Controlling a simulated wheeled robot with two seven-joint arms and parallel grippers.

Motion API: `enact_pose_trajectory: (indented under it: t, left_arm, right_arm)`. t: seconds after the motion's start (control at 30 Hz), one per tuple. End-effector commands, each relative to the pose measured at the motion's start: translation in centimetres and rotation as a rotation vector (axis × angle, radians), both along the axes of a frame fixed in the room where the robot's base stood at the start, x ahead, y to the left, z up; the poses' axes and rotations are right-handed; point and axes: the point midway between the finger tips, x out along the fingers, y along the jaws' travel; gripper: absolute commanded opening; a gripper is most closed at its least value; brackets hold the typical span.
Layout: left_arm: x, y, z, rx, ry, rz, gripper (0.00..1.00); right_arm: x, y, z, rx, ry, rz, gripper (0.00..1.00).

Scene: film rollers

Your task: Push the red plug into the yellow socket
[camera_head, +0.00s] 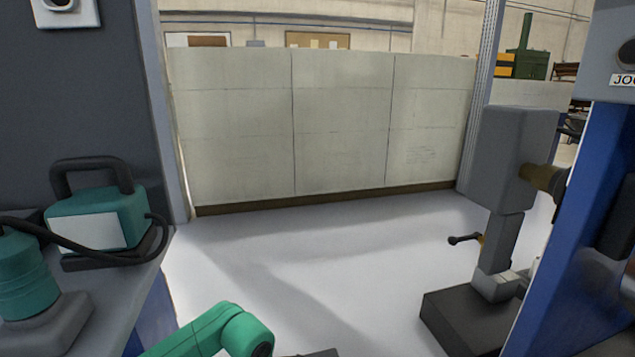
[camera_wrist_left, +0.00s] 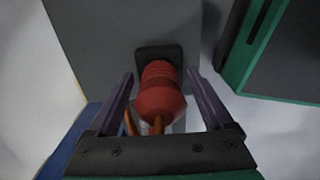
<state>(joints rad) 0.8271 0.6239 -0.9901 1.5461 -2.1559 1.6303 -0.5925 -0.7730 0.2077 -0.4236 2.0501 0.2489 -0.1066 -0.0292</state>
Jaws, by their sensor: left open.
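In the left wrist view, a rounded red plug (camera_wrist_left: 160,92) with a ribbed end shows in the middle. An orange-brown cord (camera_wrist_left: 158,125) comes from its near end. Its far end meets or overlaps a dark square plate (camera_wrist_left: 174,53) on a grey surface; I cannot tell whether it sits in it. My left gripper (camera_wrist_left: 162,82) is open, with one finger on each side of the plug and visible gaps on both sides. I cannot make out a yellow socket in either view. My right gripper is not in view.
In the head view, a teal box with a handle (camera_head: 97,215) and a teal cylindrical device (camera_head: 22,275) with a black cable stand on a grey bench at left. A grey machine on a dark base (camera_head: 462,318) stands at right. The white floor (camera_head: 300,250) between is clear.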

Motion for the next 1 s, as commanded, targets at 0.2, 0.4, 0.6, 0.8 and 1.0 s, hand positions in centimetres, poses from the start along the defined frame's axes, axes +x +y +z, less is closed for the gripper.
enact_pose_trajectory:
  t: [0.2,0.4,0.6,0.8,1.0]
  left_arm:
    - [0.0,0.0,0.0,0.001,0.0,0.0,0.85]
    - [0.0,0.0,0.0,0.0,0.001,0.0,0.66]
    - [0.0,0.0,0.0,0.0,0.001,0.0,0.0]
    - [0.0,0.0,0.2,-0.001,0.0,-0.001,0.0]
    - [0.0,0.0,1.1,-0.001,0.0,-0.001,0.0]
  right_arm:
    - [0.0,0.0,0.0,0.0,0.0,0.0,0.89]
    - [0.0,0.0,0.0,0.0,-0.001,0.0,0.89]
    - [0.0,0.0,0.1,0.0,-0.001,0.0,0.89]
    - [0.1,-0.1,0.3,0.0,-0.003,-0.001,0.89]
    - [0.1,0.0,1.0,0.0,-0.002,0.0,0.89]
